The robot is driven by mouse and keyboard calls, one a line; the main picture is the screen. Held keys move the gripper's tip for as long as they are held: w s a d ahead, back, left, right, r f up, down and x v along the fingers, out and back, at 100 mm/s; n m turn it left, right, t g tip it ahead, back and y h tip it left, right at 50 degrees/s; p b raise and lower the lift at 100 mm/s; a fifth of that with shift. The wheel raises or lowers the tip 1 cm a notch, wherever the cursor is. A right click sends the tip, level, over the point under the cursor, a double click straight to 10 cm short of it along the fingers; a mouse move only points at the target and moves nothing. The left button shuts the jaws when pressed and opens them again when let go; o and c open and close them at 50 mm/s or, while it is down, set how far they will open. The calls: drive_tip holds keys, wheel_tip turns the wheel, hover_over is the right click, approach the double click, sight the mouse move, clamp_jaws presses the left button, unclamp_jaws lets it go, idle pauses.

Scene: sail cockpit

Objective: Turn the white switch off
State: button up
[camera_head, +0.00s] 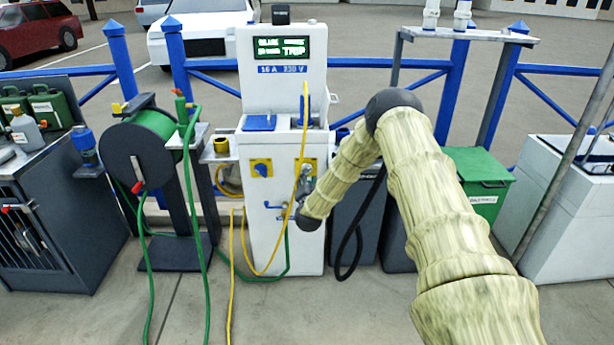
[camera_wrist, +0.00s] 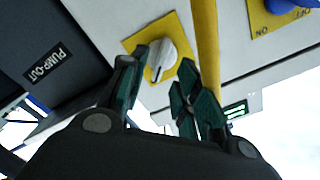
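A dark mark on the knob points toward the bottom of that view. My gripper (camera_wrist: 163,60) is open, with one dark green finger on each side of the knob's near part. I cannot tell whether either finger touches it. In the head view my gripper (camera_head: 304,190) is at the front of the white pedestal (camera_head: 268,222), by the right yellow plate (camera_head: 312,166). There the knob is largely hidden.
A yellow hose (camera_head: 303,130) hangs over the right plate; in the wrist view the hose (camera_wrist: 204,35) passes close behind my right finger. A blue switch (camera_head: 261,169) sits on the left yellow plate. Blue taps (camera_head: 270,206) are below. A green hose reel (camera_head: 150,135) stands left.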

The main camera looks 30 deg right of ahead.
drive_tip(key=shift+x, duration=1.8)
clamp_jaws()
